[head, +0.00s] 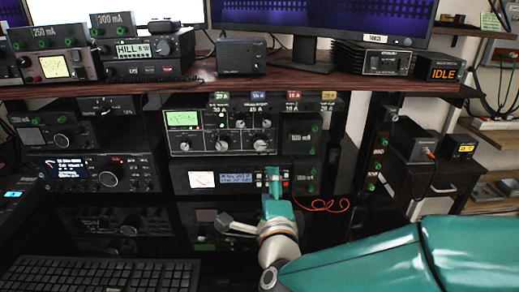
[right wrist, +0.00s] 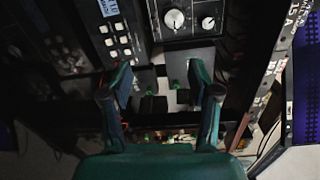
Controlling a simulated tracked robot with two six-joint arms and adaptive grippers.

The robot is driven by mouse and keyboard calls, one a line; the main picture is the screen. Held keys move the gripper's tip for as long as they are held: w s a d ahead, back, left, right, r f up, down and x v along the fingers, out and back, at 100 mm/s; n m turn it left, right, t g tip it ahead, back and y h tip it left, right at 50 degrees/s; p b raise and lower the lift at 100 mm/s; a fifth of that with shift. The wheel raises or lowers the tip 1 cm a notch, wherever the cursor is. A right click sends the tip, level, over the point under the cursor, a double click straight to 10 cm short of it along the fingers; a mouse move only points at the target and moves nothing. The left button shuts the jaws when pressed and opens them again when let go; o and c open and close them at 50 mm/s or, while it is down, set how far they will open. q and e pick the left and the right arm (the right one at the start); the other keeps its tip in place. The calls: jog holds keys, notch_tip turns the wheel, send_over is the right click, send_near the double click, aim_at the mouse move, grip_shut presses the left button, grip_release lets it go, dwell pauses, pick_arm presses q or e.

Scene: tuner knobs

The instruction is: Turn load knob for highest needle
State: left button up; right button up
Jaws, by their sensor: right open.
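The grey tuner panel (head: 222,142) stands in the middle of the lower shelf, with a green-lit meter (head: 182,118) at its upper left and several pale round knobs. The labels are too small for me to tell which is the load knob, and I cannot read the needle. My right gripper (head: 272,176) is in front of the unit below the tuner, at its right end, apart from the tuner knobs. In the right wrist view my right gripper (right wrist: 161,78) is open and empty. Two knobs, a larger one (right wrist: 174,19) and a smaller one (right wrist: 208,23), lie beyond the fingertips. My left gripper is out of view.
Below the tuner is a dark unit with a blue display (head: 236,178). A black radio (head: 95,172) stands left, and small boxes with green terminals (head: 302,134) stand right. A wooden shelf (head: 200,86) overhangs. A red cable (head: 328,206) and a keyboard (head: 100,272) lie in front.

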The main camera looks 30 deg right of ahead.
jog(key=s+m, duration=0.1)
jog(key=m, duration=0.3)
jog(key=m+t+p, duration=0.1)
jog(key=m+p, duration=0.1)
jog(key=p, duration=0.6)
send_near(260, 146)
jog(key=shift+y, duration=0.4)
jog(key=x, duration=0.8)
jog(key=shift+w+d+r, duration=0.1)
jog(key=shift+d+r, duration=0.05)
jog(key=shift+d, duration=0.2)
